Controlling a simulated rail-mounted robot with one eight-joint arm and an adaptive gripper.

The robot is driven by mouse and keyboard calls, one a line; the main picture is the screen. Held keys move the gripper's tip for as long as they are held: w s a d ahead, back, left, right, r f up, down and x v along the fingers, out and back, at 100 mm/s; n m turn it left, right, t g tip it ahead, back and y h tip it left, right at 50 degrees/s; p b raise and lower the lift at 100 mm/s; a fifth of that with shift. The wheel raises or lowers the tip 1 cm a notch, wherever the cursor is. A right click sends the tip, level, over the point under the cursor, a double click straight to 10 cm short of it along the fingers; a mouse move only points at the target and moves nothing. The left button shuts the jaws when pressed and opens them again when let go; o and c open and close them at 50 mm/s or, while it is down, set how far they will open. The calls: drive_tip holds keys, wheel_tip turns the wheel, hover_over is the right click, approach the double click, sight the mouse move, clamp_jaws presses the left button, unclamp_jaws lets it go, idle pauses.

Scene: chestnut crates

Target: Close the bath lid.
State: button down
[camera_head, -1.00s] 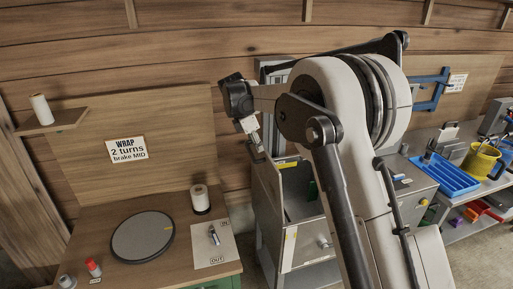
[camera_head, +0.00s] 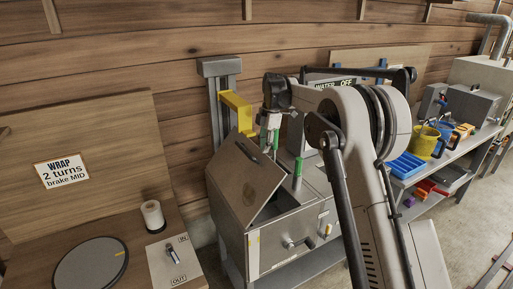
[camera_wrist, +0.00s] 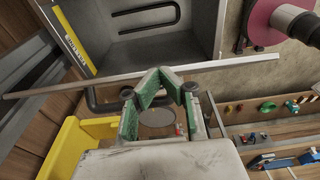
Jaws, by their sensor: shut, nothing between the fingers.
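The bath (camera_head: 252,243) is a grey metal box on a stand. Its lid (camera_head: 243,185) is a brownish-grey panel, raised at a slant, with a dark handle (camera_head: 248,153) near its upper edge. The bath's dark inside shows below it to the right. My gripper (camera_head: 269,150) is beside the lid's upper right edge; I cannot tell if it touches. In the wrist view my gripper (camera_wrist: 166,78) has its green fingers shut with nothing between them. A thin lid edge (camera_wrist: 240,64) crosses that view by the fingertips, with the dark handle (camera_wrist: 96,104) partly hidden behind them.
A yellow bracket (camera_head: 238,110) on a grey post (camera_head: 216,95) stands behind the lid; it also shows in the wrist view (camera_wrist: 75,145). A green upright handle (camera_head: 297,173) rises beside the bath opening. The wrap bench (camera_head: 120,225) is left, a shelf with blue trays (camera_head: 405,165) right.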

drive_tip(key=w+d+f+b, duration=0.2)
drive_tip(key=d+f, duration=0.2)
drive_tip(key=f, duration=0.2)
drive_tip(key=w+d+f+b, duration=0.2)
drive_tip(key=d+f+b, duration=0.1)
drive_tip(key=f, duration=0.3)
drive_tip(key=shift+d+f, duration=0.25)
drive_tip(key=shift+d, duration=0.2)
